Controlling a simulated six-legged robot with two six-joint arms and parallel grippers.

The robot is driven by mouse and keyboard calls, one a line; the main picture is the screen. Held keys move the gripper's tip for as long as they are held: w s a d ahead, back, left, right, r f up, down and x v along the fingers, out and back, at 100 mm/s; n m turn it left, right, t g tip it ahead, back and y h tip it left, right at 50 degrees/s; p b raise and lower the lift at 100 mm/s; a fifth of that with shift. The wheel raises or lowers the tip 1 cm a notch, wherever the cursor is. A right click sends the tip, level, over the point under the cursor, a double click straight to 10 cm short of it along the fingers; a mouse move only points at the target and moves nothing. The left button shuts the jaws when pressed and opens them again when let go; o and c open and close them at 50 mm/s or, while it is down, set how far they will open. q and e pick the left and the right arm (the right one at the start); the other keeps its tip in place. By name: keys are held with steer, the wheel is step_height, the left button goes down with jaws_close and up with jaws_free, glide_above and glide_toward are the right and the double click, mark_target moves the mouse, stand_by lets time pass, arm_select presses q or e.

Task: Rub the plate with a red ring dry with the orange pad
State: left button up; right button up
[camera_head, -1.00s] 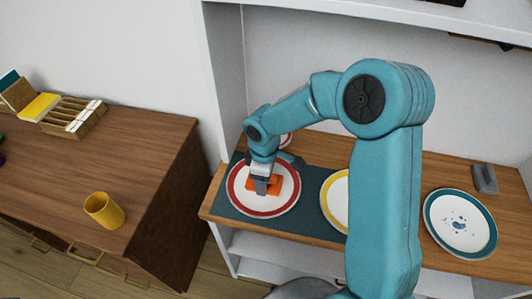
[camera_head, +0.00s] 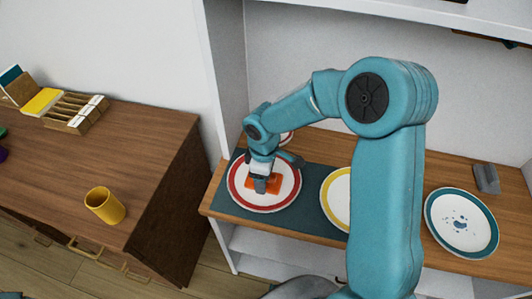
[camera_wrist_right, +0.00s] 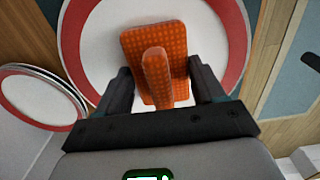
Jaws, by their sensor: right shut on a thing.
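The plate with a red ring (camera_head: 240,194) lies on a dark mat (camera_head: 308,212) at the left end of the wooden shelf top. The orange pad (camera_head: 276,183) is over the middle of this plate. In the wrist view the orange pad (camera_wrist_right: 135,42) has an upright grip, and the red-ringed plate (camera_wrist_right: 100,70) is behind it. My right gripper (camera_wrist_right: 158,90) is shut on the pad's grip, with one finger on each side. In the head view my right gripper (camera_head: 260,182) is above the plate. Whether the pad touches the plate is hard to tell. My left gripper is not seen.
A yellow-ringed plate (camera_head: 333,203) is right of it, partly behind my arm. A teal-rimmed plate (camera_head: 485,238) with blue spots and a grey holder (camera_head: 486,179) are further right. Another red-rimmed plate (camera_head: 286,138) stands behind. A yellow mug (camera_head: 104,206) and wooden rack (camera_head: 75,115) are on the left cabinet.

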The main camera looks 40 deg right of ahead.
steer(key=shift+s+a, duration=0.35)
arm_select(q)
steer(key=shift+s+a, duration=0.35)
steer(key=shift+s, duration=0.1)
arm_select(e)
steer(key=shift+w+d, duration=0.4)
steer(key=shift+d, duration=0.05)
steer(key=shift+w+d, duration=0.5)
steer(key=shift+d, duration=0.05)
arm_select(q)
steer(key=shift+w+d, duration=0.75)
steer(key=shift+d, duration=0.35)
arm_select(e)
steer(key=shift+s+a, duration=0.35)
steer(key=shift+a, duration=0.05)
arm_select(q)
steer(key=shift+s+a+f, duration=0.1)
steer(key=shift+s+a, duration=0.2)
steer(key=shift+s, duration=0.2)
arm_select(e)
steer(key=shift+s+a, duration=0.1)
steer(key=shift+s, duration=0.05)
